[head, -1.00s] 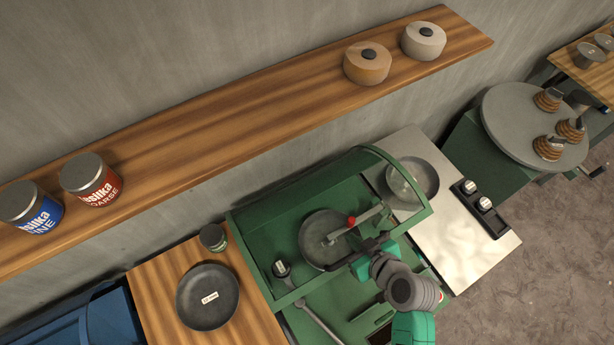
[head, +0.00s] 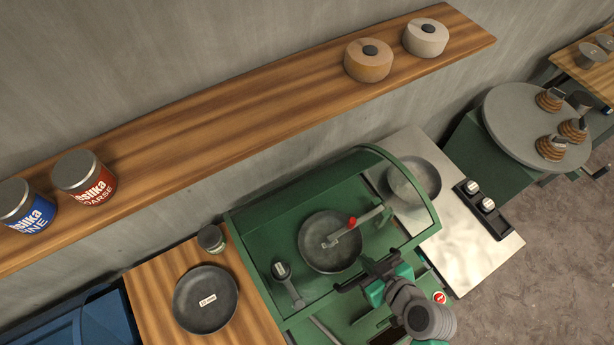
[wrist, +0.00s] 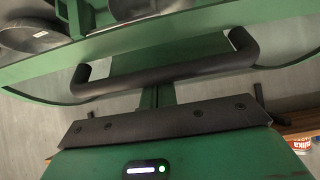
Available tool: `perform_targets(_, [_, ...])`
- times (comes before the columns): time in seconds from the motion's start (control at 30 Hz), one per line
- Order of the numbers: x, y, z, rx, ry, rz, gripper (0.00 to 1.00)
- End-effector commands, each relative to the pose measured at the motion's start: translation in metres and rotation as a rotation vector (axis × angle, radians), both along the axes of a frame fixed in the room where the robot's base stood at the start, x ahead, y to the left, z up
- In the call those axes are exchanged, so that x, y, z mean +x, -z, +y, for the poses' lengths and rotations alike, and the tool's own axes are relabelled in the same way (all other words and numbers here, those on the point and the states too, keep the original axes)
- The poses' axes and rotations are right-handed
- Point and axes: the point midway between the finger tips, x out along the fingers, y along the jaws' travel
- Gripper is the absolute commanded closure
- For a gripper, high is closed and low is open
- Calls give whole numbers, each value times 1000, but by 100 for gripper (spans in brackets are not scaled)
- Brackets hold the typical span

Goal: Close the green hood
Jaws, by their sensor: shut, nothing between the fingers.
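The green hood (head: 318,190) stands over the green machine with its front open, and its curved side panel shows at the right. Inside are a dark round bowl (head: 322,255) and an arm with a red knob (head: 352,222). My gripper (head: 376,270) is at the hood's front edge, by the dark handle bar, which it partly hides in the head view. In the wrist view the dark handle (wrist: 165,75) crosses the middle, just beyond my gripper's dark plate. My gripper is shut and holds nothing; its fingertips are not clear. I cannot tell whether it touches the handle.
A wooden table with a dark plate (head: 206,300) and a small jar (head: 211,239) stands left. A pale counter (head: 440,215) with another bowl stands right. A wooden shelf (head: 230,115) with cans and lidded pots runs along the wall above. Open floor lies at lower right.

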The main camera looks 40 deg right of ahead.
Motion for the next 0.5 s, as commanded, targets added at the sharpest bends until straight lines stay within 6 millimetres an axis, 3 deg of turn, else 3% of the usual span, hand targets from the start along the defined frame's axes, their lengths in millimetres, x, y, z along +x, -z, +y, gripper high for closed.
perform_targets(0.27, [-24, 21, 6, 1, 1, 3, 100])
perform_targets(0.5, [-29, 21, 7, 0, 0, 1, 100])
